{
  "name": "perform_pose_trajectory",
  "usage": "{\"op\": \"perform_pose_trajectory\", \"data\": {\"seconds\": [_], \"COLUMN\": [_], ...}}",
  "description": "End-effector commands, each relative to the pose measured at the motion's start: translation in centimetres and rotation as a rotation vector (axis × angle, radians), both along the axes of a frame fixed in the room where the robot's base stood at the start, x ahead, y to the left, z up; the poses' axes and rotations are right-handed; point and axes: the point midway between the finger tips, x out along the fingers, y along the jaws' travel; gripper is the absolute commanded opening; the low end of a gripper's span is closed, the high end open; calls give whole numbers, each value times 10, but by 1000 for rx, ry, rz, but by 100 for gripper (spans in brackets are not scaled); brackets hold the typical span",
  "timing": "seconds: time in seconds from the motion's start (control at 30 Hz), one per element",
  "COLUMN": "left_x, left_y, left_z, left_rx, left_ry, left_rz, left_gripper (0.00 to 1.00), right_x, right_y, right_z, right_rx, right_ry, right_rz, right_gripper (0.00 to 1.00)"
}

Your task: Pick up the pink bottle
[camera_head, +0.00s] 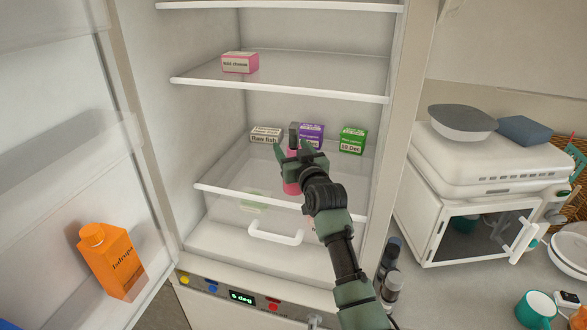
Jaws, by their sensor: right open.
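The pink bottle (291,187) stands in the open fridge on the shelf above the drawer. Most of it is hidden behind my right gripper; a pink part shows below and left of the gripper. My right gripper (287,144) is open, its fingers reaching into the fridge at the bottle. I cannot tell whether the fingers touch the bottle or are around it. My left gripper is not in view.
Small white (266,134), purple (312,133) and green (353,140) boxes stand behind the gripper. A pink box (240,63) sits on the shelf above. The open fridge door holds an orange carton (111,261). A white microwave (470,210) stands at right.

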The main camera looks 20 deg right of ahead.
Motion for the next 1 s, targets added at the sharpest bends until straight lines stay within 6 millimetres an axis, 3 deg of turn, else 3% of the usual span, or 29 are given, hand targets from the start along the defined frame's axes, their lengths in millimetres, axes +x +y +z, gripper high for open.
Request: {"op": "perform_pose_trajectory", "data": {"seconds": [0.1, 0.17, 0.43, 0.47, 0.67, 1.0], "left_x": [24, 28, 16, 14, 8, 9], "left_y": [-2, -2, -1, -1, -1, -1], "left_z": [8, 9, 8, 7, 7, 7], "left_rx": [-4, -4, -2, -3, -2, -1], "left_ry": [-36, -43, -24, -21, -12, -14], "left_rz": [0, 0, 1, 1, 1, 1], "left_gripper": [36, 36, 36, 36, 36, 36], "right_x": [13, 17, 19, 19, 19, 19], "right_y": [-1, -1, -1, -1, -1, -1], "right_z": [2, 1, 0, 0, 0, -1], "right_rx": [-1, -1, -1, -1, -1, -1], "right_ry": [1, 1, -1, -1, 0, 0], "right_rz": [-1, -1, -2, -2, -2, -1], "right_gripper": [61, 61, 61, 58, 2, 0]}}
